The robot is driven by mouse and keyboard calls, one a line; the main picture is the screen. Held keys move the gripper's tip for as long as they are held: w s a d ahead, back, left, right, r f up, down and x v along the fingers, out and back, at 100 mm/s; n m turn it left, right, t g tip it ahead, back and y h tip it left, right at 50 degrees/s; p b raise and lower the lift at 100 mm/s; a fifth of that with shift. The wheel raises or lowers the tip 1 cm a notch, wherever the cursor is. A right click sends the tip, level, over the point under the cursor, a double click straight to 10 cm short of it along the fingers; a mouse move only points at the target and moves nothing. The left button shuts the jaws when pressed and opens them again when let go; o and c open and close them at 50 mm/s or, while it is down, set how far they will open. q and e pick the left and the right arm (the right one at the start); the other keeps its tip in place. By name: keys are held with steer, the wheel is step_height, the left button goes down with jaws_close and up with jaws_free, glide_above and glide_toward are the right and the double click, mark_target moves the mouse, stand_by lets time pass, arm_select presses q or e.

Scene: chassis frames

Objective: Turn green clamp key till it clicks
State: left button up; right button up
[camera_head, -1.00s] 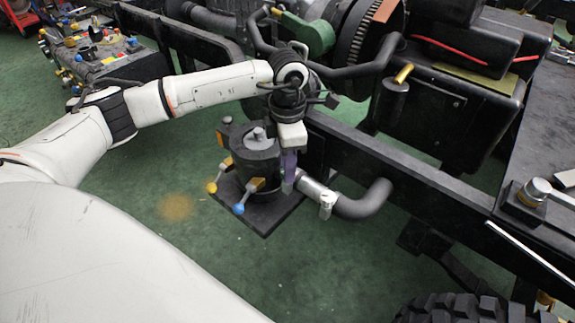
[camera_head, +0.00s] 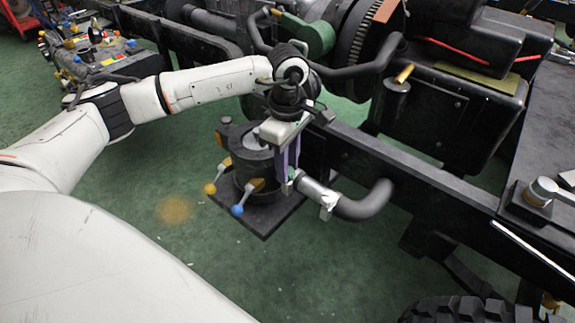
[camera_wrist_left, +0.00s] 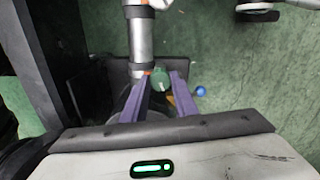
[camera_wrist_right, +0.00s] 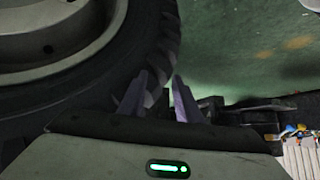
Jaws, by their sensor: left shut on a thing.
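The green clamp key (camera_wrist_left: 160,79) shows in the left wrist view as a round green knob between the two purple fingers, beside the metal pipe (camera_wrist_left: 141,40). My left gripper (camera_wrist_left: 161,82) is shut on it. In the head view my left gripper (camera_head: 288,178) points down at the pipe's joint with the dark cylindrical housing (camera_head: 243,160); its fingers mostly hide the key there. My right gripper (camera_wrist_right: 161,79) shows only in its wrist view, with its fingers apart and nothing visible between them, near a large tire (camera_wrist_right: 110,70).
Blue-tipped (camera_head: 237,210) and yellow-tipped (camera_head: 210,188) levers stick out from the housing near my left gripper. A black chassis rail (camera_head: 400,178) runs just behind it. A grey curved hose (camera_head: 365,205) continues right from the pipe. Green floor (camera_head: 320,270) is clear in front.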

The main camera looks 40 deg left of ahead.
stand_by(0.4)
arm_select(q)
steer(key=o, duration=1.1)
steer(key=shift+c, duration=0.2)
step_height(320, 180, up, 10)
steer(key=p, duration=0.1)
steer(key=shift+r, duration=0.2)
